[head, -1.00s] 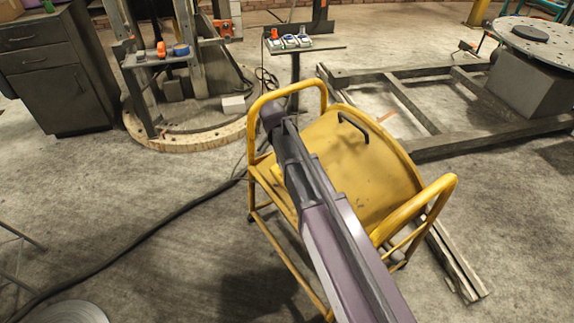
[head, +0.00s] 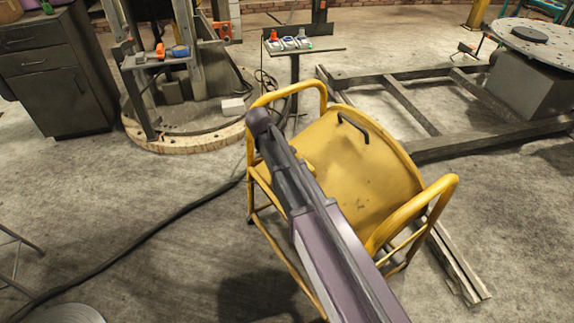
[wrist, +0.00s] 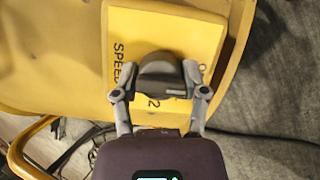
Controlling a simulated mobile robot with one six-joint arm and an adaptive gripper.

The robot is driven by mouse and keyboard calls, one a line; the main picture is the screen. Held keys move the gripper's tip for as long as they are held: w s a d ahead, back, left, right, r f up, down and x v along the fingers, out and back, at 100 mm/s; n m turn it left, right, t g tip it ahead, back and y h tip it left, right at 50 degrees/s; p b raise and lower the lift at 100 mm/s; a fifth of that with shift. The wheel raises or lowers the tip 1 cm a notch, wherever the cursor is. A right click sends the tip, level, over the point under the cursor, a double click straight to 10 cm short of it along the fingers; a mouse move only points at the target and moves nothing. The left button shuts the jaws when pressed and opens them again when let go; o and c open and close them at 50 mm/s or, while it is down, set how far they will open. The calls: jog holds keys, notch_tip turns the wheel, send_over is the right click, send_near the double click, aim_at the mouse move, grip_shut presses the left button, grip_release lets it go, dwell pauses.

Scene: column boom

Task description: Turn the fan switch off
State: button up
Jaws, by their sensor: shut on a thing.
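The fan switch is a dark rotary knob (wrist: 162,78) on a yellow panel (wrist: 122,30) in the wrist view. The panel carries black lettering, with "SPEED" and a "2" readable and an "O" partly showing at the right. My gripper (wrist: 160,92) has its two fingers closed on the knob, one on each side. In the head view, my arm crosses the yellow metal frame (head: 362,185) and hides the knob and the gripper's fingers.
A black cable (head: 130,248) runs over the concrete floor to the yellow frame. A steel beam frame (head: 410,105) lies at the right, a dark cabinet (head: 62,85) at the left.

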jog(key=shift+w+a, duration=0.1)
jog(key=shift+a, duration=0.1)
jog(key=o, duration=1.1)
jog(key=shift+f, duration=0.1)
jog(key=shift+o, duration=0.2)
jog(key=shift+d, duration=0.1)
